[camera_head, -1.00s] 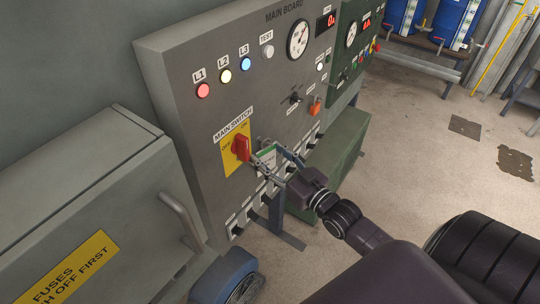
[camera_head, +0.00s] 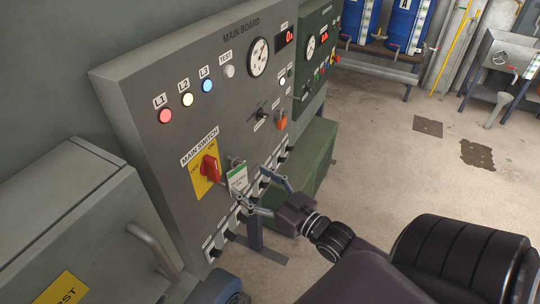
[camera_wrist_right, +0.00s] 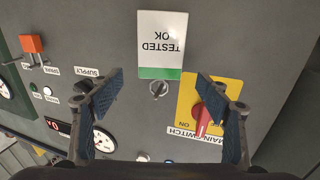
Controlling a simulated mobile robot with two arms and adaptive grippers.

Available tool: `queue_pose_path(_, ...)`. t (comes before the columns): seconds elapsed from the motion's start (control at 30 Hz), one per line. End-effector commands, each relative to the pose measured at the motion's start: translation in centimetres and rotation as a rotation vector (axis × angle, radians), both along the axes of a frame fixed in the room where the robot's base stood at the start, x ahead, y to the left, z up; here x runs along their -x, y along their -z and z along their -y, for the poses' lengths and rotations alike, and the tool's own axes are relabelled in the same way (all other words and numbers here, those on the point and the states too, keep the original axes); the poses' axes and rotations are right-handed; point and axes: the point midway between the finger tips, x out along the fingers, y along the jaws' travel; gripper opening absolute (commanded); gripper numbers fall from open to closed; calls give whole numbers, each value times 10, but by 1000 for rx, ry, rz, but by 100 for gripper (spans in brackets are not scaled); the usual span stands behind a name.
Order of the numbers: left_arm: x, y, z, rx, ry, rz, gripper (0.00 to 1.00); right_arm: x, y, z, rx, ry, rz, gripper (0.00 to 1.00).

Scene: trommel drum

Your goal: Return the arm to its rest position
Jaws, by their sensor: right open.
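My right gripper (camera_head: 258,188) is open and empty in front of the main board (camera_head: 150,85). In the right wrist view its two fingers (camera_wrist_right: 160,85) are spread wide. A white and green "TESTED OK" tag (camera_head: 238,180) hangs on the board just left of the fingers, and it shows in the right wrist view (camera_wrist_right: 160,45) clear of both fingertips. The red main switch handle (camera_head: 210,168) on its yellow plate is left of the tag; its exact setting is hard to tell. My left gripper is not in view.
A grey fuse cabinet (camera_head: 60,190) with a handle (camera_head: 150,245) stands at the left. A green box (camera_head: 312,160) stands behind the gripper, beneath the boards. Blue drums (camera_head: 410,20) stand on a rack at the back. The floor (camera_head: 390,170) at the right is open.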

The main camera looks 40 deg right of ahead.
Motion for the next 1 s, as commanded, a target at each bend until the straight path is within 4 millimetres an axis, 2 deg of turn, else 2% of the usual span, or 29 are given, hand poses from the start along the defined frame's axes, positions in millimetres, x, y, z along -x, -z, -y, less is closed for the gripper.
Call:
queue_pose_path(0.03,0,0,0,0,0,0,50,11,1,1,0,-1,-3,70)
queue_pose_path(0.2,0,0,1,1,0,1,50,40,1,5,1,-1,-3,70)
queue_pose_path(0.4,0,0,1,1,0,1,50,63,0,8,1,0,-1,70)
queue_pose_path(0.8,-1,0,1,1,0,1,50,71,2,10,2,2,-2,70)
queue_pose_path(0.87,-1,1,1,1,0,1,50,71,12,13,4,9,-18,70)
queue_pose_path(0.97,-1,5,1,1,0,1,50,72,51,23,16,39,-81,70)
queue_pose_path(1.0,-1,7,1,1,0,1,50,74,74,28,21,56,-118,70)
